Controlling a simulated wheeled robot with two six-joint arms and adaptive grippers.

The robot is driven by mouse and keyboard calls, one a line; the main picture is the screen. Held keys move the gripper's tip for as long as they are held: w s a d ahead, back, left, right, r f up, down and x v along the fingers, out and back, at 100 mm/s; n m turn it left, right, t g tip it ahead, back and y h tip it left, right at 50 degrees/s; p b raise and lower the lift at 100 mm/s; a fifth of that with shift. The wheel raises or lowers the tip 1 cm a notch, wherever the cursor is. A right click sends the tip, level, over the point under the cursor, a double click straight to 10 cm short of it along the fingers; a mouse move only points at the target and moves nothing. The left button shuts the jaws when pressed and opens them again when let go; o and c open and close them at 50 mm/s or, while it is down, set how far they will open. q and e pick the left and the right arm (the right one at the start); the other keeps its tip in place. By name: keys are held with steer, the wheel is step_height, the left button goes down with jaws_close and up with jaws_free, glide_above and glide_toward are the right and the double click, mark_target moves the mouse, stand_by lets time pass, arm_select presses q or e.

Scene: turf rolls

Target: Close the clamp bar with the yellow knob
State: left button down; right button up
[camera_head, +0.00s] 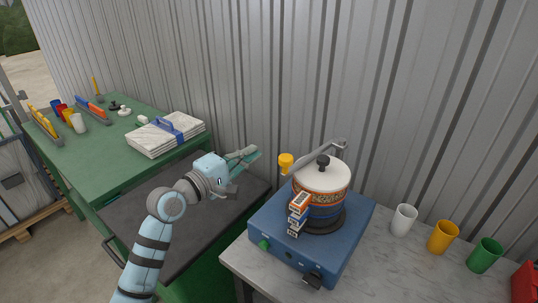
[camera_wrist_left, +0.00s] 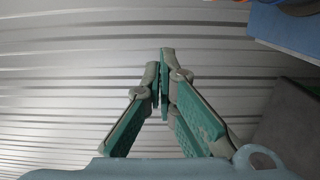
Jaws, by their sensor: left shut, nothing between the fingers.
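The yellow knob (camera_head: 285,161) is at the left end of a grey clamp bar (camera_head: 317,156). The bar runs just behind a patterned pot (camera_head: 322,185) with a white lid and black lid knob, on a blue machine (camera_head: 275,225). My left gripper (camera_head: 254,154) is shut and empty, in the air to the left of the yellow knob and apart from it. In the left wrist view its fingertips (camera_wrist_left: 165,72) meet in front of the grey wall; the knob and bar do not show there. My right gripper is not in view.
White, yellow (camera_head: 443,237) and green cups stand right of the machine on a marbled table (camera_head: 390,260). A red object (camera_head: 525,284) is at the right edge. A green table (camera_head: 65,160) with a paper stack (camera_head: 165,138) is at left. A corrugated wall (camera_head: 280,70) stands close behind.

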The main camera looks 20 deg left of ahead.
mark_target(286, 160)
arm_select(q)
steer(key=d, duration=0.2)
steer(key=w+d+p, duration=0.1)
steer(key=d, duration=0.1)
steer(key=shift+w+d+f, duration=0.1)
steer(key=shift+w+d, duration=0.1)
steer(key=shift+d, duration=0.2)
